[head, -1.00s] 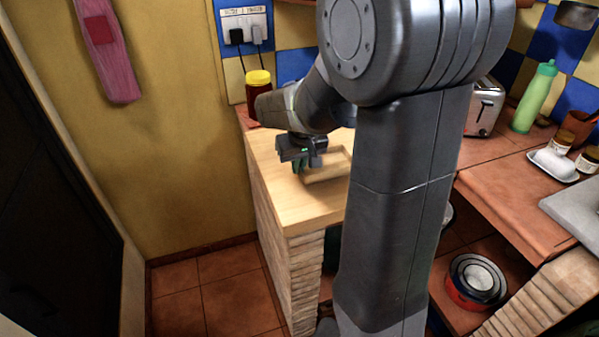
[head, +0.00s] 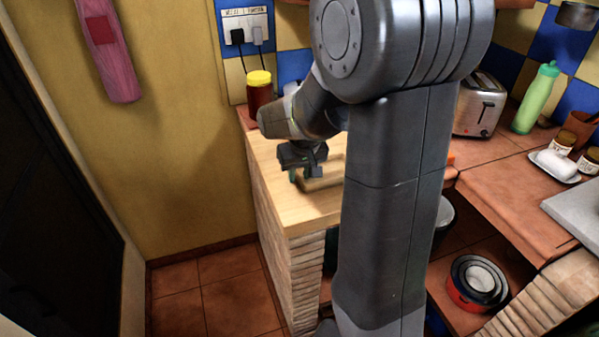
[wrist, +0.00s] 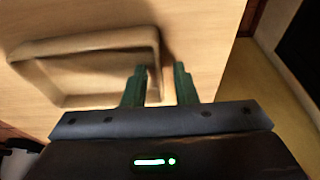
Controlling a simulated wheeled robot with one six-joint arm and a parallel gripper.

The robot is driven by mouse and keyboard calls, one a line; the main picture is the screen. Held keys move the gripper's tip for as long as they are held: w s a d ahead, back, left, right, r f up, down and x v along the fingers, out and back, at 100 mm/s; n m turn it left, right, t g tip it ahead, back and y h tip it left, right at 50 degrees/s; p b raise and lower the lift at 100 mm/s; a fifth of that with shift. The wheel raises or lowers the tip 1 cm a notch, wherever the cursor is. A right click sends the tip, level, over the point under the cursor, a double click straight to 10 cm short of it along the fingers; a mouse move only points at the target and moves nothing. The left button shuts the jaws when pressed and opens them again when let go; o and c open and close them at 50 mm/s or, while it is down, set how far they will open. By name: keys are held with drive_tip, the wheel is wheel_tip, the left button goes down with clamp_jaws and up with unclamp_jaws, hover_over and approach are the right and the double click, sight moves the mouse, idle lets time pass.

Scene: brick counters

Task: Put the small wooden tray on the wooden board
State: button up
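The small wooden tray (head: 322,182) is a shallow light-wood rectangle with rounded corners. It lies flat on the pale wooden board (head: 305,212) that tops the brick-sided counter. In the wrist view the tray (wrist: 62,98) is at the left, on the bare board (wrist: 205,30). My gripper (head: 304,175) is above the board at the tray's near left end. My arm hides the tray's right end in the head view.
A yellow-lidded jar (head: 258,90) stands behind the board by the wall. A toaster (head: 480,105), a green bottle (head: 536,98) and a white dish (head: 553,165) are on the right counter. The board's front part is clear.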

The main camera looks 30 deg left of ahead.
drive_tip(key=v, duration=1.2)
drive_tip(key=shift+p, duration=0.4)
